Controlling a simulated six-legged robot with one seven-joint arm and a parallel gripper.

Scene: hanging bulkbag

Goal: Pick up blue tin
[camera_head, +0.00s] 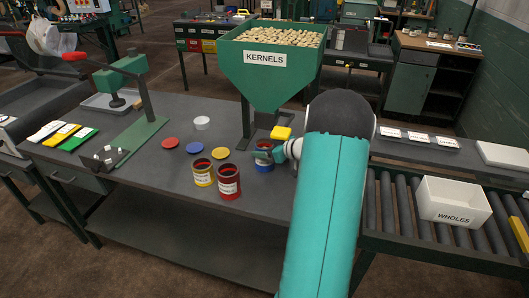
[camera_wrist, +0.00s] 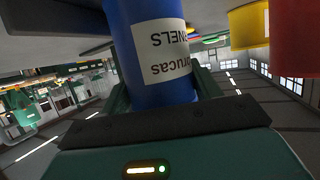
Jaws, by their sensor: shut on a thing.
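The blue tin (camera_head: 264,165) stands on the workbench just below the kernel hopper, partly hidden by my gripper. My gripper (camera_head: 270,156) comes from the right and is shut around the upper part of the tin. In the wrist view, the blue tin (camera_wrist: 155,60) fills the middle, with a white label reading partly "NELS" upside down. The jaws of my gripper (camera_wrist: 160,90) sit on both sides of it. I cannot tell whether the tin's base is still touching the bench.
A yellow tin (camera_head: 203,174) and a red tin (camera_head: 228,183) stand left of the blue tin. Red, blue and yellow lids lie behind them. The green hopper (camera_head: 268,75) rises behind my gripper. A white "WHOLES" bin (camera_head: 453,200) sits on rollers at right.

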